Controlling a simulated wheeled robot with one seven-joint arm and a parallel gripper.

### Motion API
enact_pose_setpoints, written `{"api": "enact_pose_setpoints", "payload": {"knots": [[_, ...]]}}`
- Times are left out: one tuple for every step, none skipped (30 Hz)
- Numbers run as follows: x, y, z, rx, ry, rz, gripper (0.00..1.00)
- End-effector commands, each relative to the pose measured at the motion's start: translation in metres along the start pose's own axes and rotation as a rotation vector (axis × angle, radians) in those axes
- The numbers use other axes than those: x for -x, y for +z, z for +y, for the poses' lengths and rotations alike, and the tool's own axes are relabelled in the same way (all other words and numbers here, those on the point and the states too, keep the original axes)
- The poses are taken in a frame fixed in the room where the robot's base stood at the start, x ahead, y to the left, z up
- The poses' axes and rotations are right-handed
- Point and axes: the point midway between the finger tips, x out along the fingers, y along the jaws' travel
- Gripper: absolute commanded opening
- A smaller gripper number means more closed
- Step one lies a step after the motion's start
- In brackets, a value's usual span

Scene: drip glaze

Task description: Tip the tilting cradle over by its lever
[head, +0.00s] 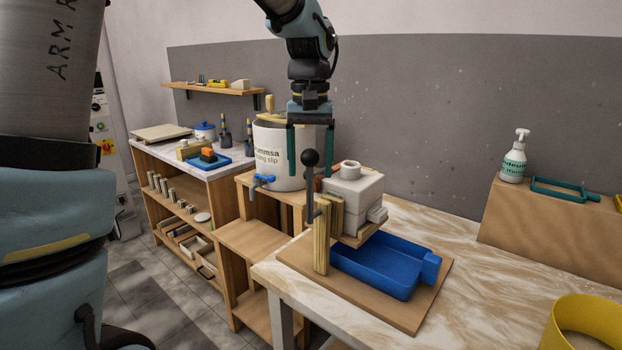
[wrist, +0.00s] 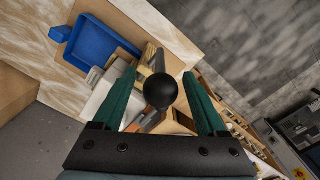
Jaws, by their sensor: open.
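The tilting cradle (head: 362,237) stands on a brown board over a blue tray (head: 385,268). It holds a white block-shaped mould (head: 352,190) that sits about level. Its lever (head: 309,185) is a dark rod standing upright with a black ball knob (head: 310,158) on top. My gripper (head: 310,172) points down with its teal fingers open, one on each side of the lever in the head view. In the wrist view the black knob (wrist: 160,91) lies between the two open fingers (wrist: 158,88), with gaps on both sides. I see no contact.
A white slip bucket (head: 275,155) with a blue tap stands close behind, on a wooden stand. The marbled table (head: 440,235) is clear to the right of the board. A yellow ring (head: 580,325) sits at the near right, and a soap bottle (head: 513,160) stands on a box.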

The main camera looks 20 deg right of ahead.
Motion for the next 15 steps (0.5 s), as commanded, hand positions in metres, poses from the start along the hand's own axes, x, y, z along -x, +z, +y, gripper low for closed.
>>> {"api": "enact_pose_setpoints", "payload": {"knots": [[-0.008, 0.001, 0.000, -0.001, -0.001, -0.003, 0.75], [-0.013, 0.001, 0.000, -0.001, -0.001, -0.004, 0.75], [-0.019, 0.001, -0.001, -0.001, -0.001, -0.004, 0.75], [-0.023, 0.001, 0.000, 0.000, -0.001, -0.003, 0.75], [-0.026, 0.000, 0.000, 0.000, -0.001, -0.002, 0.75], [-0.031, 0.001, 0.000, 0.000, 0.000, -0.002, 0.75], [-0.034, 0.000, 0.000, 0.001, 0.000, -0.001, 0.75], [-0.036, 0.000, 0.000, 0.001, 0.000, -0.001, 0.75], [-0.038, 0.000, 0.000, 0.001, 0.000, -0.001, 0.75], [-0.040, 0.000, 0.000, 0.001, 0.000, -0.001, 0.75], [-0.041, 0.000, 0.000, 0.001, 0.000, 0.000, 0.75], [-0.042, 0.000, 0.000, 0.001, 0.001, 0.001, 0.75], [-0.043, 0.000, 0.000, 0.001, 0.001, 0.001, 0.75], [-0.043, 0.000, 0.000, 0.001, 0.001, 0.001, 0.75], [-0.043, 0.000, 0.000, 0.000, 0.001, 0.001, 0.75]]}}
